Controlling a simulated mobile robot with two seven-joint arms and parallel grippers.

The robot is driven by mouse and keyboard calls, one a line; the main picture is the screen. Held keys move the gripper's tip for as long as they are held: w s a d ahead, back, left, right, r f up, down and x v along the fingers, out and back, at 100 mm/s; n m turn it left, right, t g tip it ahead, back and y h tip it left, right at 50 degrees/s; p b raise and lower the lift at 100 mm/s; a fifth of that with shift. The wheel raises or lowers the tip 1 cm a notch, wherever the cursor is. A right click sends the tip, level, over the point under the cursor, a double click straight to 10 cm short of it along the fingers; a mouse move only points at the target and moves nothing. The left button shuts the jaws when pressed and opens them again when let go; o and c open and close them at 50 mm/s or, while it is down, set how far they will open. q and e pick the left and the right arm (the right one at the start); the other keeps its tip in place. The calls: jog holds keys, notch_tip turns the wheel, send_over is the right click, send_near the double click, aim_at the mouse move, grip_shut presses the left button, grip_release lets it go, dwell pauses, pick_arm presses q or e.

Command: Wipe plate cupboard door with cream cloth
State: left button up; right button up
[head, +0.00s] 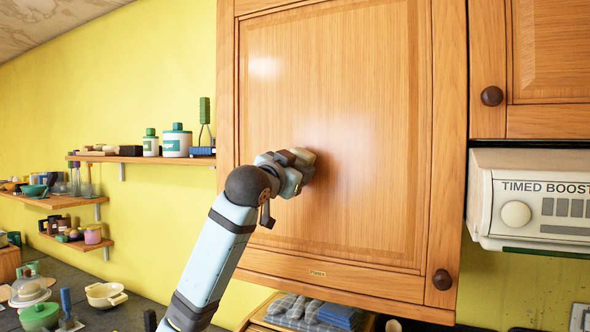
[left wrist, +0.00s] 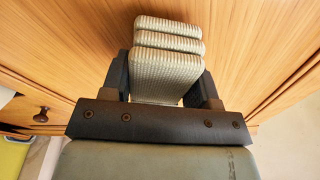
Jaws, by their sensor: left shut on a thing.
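The plate cupboard door (head: 370,100) is a large wooden panel door in the middle of the head view, shut, with a small label and a dark round knob (head: 442,280) at its lower right. The cloth is up against or very close to the door; exact contact is hidden. In the head view the gripper mostly hides the cloth. My right gripper is not in view.
A white boiler box (head: 530,200) marked "TIMED BOOST" hangs right of the door. Wall shelves (head: 140,159) with jars stand at the left.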

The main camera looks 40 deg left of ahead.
aim_at(319, 166)
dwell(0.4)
pick_arm(q)
jog(key=shift+s+a, duration=0.3)
jog(key=shift+a, duration=0.65)
jog(key=shift+s+a, duration=0.3)
jog(key=shift+a, duration=0.6)
jog(key=shift+d, duration=0.15)
jog(key=shift+x, duration=0.85)
jog(key=shift+f, duration=0.1)
jog(key=shift+w+d, duration=0.4)
jog(key=shift+d, duration=0.75)
jog(key=shift+w+d, duration=0.35)
jog(key=shift+d, duration=0.85)
jog(key=shift+w+d, duration=0.4)
jog(key=shift+d, duration=0.75)
jog(key=shift+a, duration=0.1)
